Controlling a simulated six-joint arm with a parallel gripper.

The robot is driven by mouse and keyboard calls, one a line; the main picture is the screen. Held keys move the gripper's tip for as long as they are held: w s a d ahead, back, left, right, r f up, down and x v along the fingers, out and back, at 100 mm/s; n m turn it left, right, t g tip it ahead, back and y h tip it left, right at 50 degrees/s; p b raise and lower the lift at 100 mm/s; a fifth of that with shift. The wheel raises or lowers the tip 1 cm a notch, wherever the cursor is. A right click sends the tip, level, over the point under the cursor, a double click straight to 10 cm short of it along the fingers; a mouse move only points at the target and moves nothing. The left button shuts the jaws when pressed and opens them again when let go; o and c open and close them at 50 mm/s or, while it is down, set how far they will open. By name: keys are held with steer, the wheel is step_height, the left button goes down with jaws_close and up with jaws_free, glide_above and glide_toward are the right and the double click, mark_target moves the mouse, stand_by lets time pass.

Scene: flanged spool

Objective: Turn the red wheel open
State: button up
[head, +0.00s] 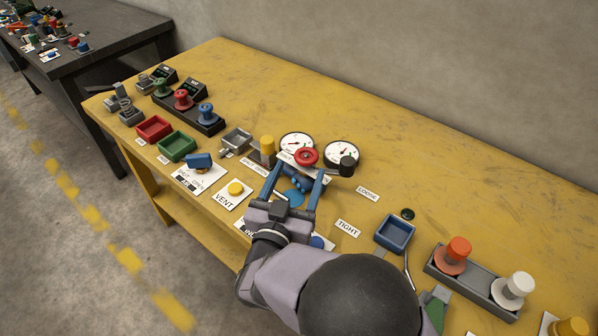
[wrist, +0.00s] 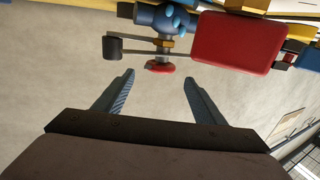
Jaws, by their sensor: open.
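The red wheel (head: 307,156) sits at the top of a blue valve body (head: 296,181) on the yellow bench, in front of two round gauges. In the wrist view the wheel (wrist: 160,67) is a small red disc, seen edge-on, below the blue valve body (wrist: 165,18). My gripper (head: 299,172) is open and empty. In the wrist view the wheel lies between the lines of the two fingers, just beyond the fingertips (wrist: 158,77), and looks clear of them. The gripper and arm hide part of the valve's base.
A lever with a black knob (head: 348,164) sticks out right of the wheel. Gauges (head: 342,153) stand close behind. A yellow-topped post (head: 267,146) is close left. "LOOSE" (head: 367,193) and "TIGHT" (head: 347,228) labels lie right. The bench's back right is bare.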

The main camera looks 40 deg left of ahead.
mark_target(303, 164)
steer(key=p+x, duration=0.3)
steer(key=shift+w+a+p, duration=0.1)
steer(key=shift+w+p, duration=0.15)
steer(key=shift+p, duration=0.1)
steer(key=shift+w+a+f, duration=0.15)
steer(key=shift+w+f, duration=0.05)
steer(key=shift+w, duration=0.1)
steer(key=shift+p+x, duration=0.65)
steer(key=shift+x, duration=2.85)
